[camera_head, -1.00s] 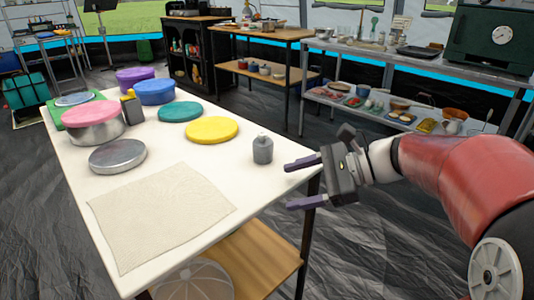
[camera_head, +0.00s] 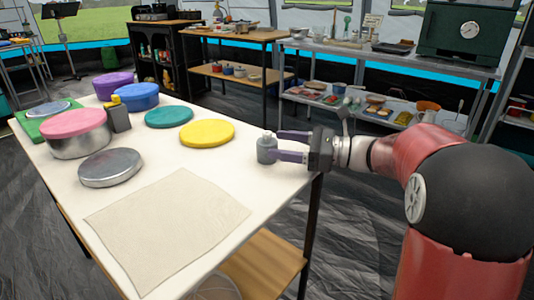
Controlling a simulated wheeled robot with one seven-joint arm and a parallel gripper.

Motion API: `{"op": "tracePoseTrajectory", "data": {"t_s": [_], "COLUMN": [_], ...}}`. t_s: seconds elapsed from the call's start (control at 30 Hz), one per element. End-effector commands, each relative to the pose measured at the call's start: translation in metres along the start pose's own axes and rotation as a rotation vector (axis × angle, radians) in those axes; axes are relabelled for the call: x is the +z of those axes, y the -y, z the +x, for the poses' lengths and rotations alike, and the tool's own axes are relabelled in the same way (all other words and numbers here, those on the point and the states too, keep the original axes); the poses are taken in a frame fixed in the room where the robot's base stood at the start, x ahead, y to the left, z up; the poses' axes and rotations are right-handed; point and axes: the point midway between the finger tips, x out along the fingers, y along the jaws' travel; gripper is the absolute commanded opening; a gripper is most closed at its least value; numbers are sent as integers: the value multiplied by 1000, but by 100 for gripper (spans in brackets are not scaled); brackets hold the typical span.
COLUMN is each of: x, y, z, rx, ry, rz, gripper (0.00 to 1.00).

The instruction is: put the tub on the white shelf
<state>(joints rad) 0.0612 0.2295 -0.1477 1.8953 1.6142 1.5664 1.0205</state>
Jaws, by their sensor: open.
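My gripper (camera_head: 277,145) is open at the table's right edge, its purple fingers pointing left. A small grey bottle-shaped container (camera_head: 266,151) stands upright at the fingertips; I cannot tell whether it is between them or touching. Several round tubs stand on the left of the table: a metal one with a pink lid (camera_head: 77,137), a blue one (camera_head: 136,97) and a purple one (camera_head: 113,83). I cannot tell which is the task's tub. Shelving with items (camera_head: 513,148) is cut off at the right edge; I cannot tell whether it is the white shelf.
The white table (camera_head: 253,182) carries a beige cloth (camera_head: 168,222), a silver round lid (camera_head: 112,168), a yellow disc (camera_head: 207,133), a teal disc (camera_head: 169,117) and a dark block with a yellow top (camera_head: 119,117). A loaded grey rack (camera_head: 385,62) stands behind. Dark floor lies between.

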Motion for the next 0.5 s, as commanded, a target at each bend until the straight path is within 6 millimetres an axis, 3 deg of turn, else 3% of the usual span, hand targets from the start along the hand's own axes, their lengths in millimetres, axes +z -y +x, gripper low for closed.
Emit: {"op": "tracePoseTrajectory", "data": {"t_s": [0.3,0.5], "x": [0,0], "y": [-1,-1], "z": [48,59], "rx": [5,1], "ry": [-1,0], "rz": [0,0], "gripper": [69,69]}}
